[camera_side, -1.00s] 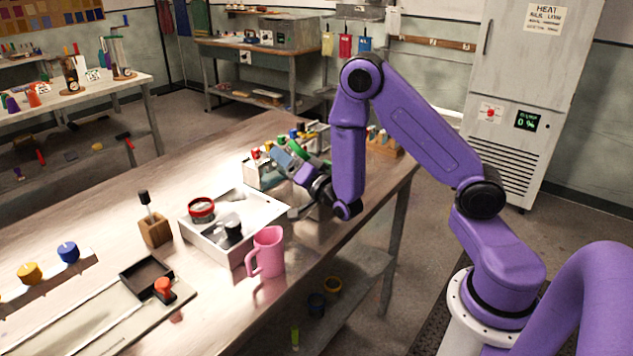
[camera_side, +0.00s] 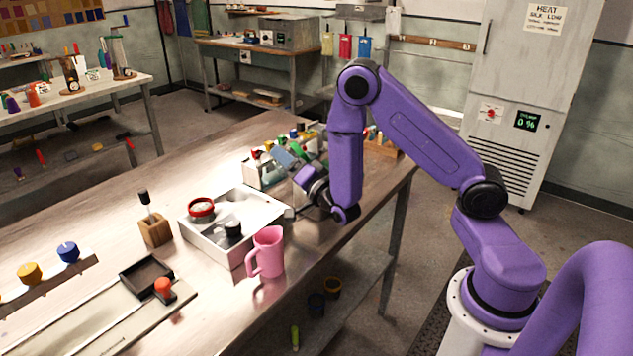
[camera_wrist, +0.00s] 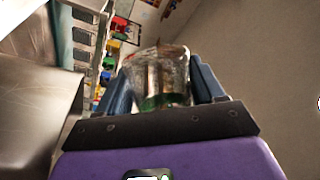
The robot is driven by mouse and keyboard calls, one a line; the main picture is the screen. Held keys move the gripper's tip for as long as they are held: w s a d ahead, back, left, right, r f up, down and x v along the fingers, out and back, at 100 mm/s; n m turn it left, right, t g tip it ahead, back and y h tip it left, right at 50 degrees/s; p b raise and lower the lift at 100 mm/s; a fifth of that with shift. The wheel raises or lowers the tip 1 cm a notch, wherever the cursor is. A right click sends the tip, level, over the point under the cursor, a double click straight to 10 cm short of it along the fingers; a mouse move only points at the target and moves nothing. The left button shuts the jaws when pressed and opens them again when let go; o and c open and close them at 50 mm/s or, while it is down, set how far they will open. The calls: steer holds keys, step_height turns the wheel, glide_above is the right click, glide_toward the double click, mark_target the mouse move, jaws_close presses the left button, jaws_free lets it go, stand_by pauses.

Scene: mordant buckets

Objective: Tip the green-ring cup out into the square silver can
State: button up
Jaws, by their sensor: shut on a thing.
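My gripper (camera_side: 286,157) is at the far right part of the bench, beside the bottle rack. In the wrist view its two blue fingers (camera_wrist: 163,88) are shut on the clear green-ring cup (camera_wrist: 160,72), one on each side. The green band shows low in that picture, close to the gripper's dark palm. What is inside the cup cannot be made out. I cannot clearly pick out the square silver can in either view.
A pale tray (camera_side: 262,207) holds a red-ring cup (camera_side: 201,209) and a dark-and-white item (camera_side: 230,227). A pink mug (camera_side: 267,252) stands at its front corner. The bottle rack (camera_side: 256,174) stands behind the gripper. The near left bench has a wooden holder (camera_side: 155,231) and a black dish (camera_side: 147,273).

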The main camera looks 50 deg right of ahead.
steer(key=shift+r+m+t+h, duration=0.15)
steer(key=shift+r+m+h, duration=0.2)
steer(key=shift+m, duration=0.55)
steer(key=shift+r+m+t+h, duration=0.15)
steer(key=shift+r+m+h, duration=0.2)
steer(key=shift+m, duration=0.55)
stand_by(0.4)
steer(key=shift+s+d+r+m+h, duration=0.2)
steer(key=shift+d+m, duration=0.15)
steer(key=shift+m, duration=0.15)
steer(key=shift+s+d+r+m+h, duration=0.1)
steer(key=shift+s+d+r+m, duration=0.1)
steer(key=shift+d+m, duration=0.25)
stand_by(0.3)
steer(key=shift+f+m+h, duration=0.4)
steer(key=shift+m+h, duration=0.2)
steer(key=shift+m, duration=0.65)
steer(key=shift+s+d+r, duration=0.1)
stand_by(0.5)
steer(key=shift+r+n+y, duration=0.2)
steer(key=shift+n+y, duration=0.2)
steer(key=shift+n, duration=0.3)
steer(key=shift+w+a+n+y, duration=0.25)
steer(key=shift+a+n+y, duration=0.2)
steer(key=shift+n, duration=0.45)
steer(key=shift+w+a+f+n, duration=0.25)
steer(key=shift+a+n, duration=0.2)
steer(key=shift+n, duration=0.15)
